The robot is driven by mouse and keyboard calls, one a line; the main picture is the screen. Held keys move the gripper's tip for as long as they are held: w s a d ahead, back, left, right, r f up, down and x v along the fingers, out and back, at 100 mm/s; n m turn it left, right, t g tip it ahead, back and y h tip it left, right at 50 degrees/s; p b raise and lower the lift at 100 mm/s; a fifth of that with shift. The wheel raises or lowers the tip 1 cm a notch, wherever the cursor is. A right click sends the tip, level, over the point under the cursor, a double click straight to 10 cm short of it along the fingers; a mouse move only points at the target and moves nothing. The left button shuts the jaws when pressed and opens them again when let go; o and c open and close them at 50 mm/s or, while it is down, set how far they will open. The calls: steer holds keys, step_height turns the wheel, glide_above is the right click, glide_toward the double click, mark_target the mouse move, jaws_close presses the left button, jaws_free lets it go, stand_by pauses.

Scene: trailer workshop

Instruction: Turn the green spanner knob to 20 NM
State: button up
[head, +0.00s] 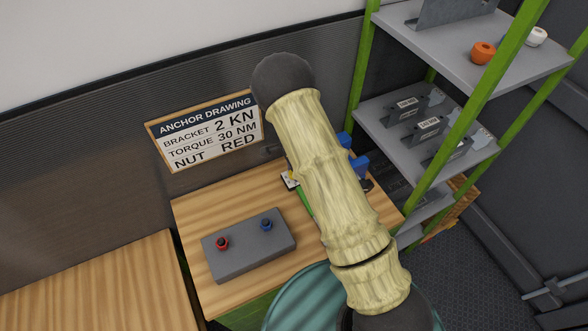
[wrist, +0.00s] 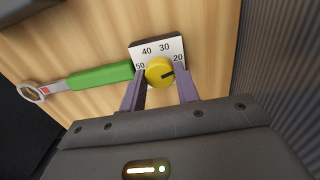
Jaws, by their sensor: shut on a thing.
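The green-handled spanner (wrist: 100,77) lies on the wooden bench in the wrist view, its open ring end at the left. At its right end is a white dial plate (wrist: 157,47) marked 50, 40, 30 and 20. The mark points right, near the 20. My gripper (wrist: 160,82) is shut on the knob, one purple finger on each side.
A sign (head: 208,133) on the wall reads bracket 2 KN, torque 30 NM, nut red. A grey block (head: 249,252) with red and blue pieces stands on the bench, left of my arm. A green-framed shelf (head: 425,100) stands at the right.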

stand_by(0.3)
steer(key=o, duration=1)
steer(key=shift+c, duration=0.2)
steer(key=shift+r, duration=0.1)
step_height(320, 180, up, 17)
steer(key=b, duration=0.3)
steer(key=shift+r, duration=0.15)
steer(key=shift+d, duration=0.1)
